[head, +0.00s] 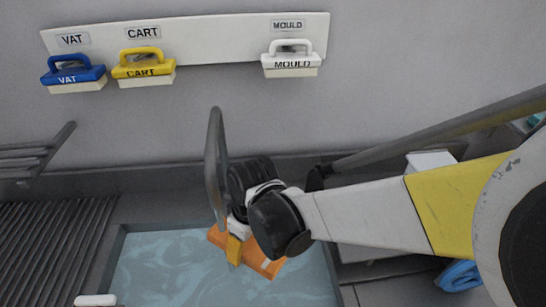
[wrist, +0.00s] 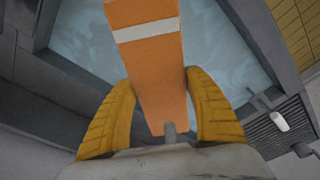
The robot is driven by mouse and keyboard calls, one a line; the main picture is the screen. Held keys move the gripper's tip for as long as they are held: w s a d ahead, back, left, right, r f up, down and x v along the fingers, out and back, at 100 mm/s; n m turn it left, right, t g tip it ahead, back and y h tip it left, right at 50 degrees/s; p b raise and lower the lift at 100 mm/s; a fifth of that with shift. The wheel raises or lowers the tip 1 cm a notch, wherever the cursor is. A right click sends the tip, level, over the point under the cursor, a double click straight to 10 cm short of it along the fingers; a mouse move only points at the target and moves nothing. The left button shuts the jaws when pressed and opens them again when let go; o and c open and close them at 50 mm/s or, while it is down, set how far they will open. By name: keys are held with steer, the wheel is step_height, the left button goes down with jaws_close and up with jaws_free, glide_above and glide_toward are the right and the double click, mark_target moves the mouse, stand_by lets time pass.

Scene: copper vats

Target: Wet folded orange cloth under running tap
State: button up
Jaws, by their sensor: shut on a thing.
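The folded orange cloth (head: 262,262) is over the water-filled sink basin (head: 165,275). In the wrist view the cloth (wrist: 160,75) is a long orange strip with a white band, extending away from me. My gripper (head: 235,248) is shut on it, with a yellow finger (wrist: 108,120) on either side. The grey arched tap (head: 214,165) rises beside my wrist, and its lower part is hidden behind my gripper. No stream of water can be made out. Whether the cloth touches the water, I cannot tell.
A ribbed drainboard (head: 45,250) lies left of the basin, with a small white object (head: 95,300) at the basin's edge. Blue (head: 74,72), yellow (head: 143,66) and white (head: 291,60) labelled brushes hang on the wall. A blue item (head: 458,276) lies at lower right.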

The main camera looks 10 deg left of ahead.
steer(key=shift+w, duration=0.55)
steer(key=shift+d, duration=0.1)
steer(key=d, duration=0.7)
steer(key=shift+s+d, duration=0.2)
steer(key=shift+d, duration=0.2)
stand_by(1.0)
steer(key=d+r+p, duration=0.3)
steer(key=d+r, duration=0.1)
steer(key=d, duration=0.1)
stand_by(0.3)
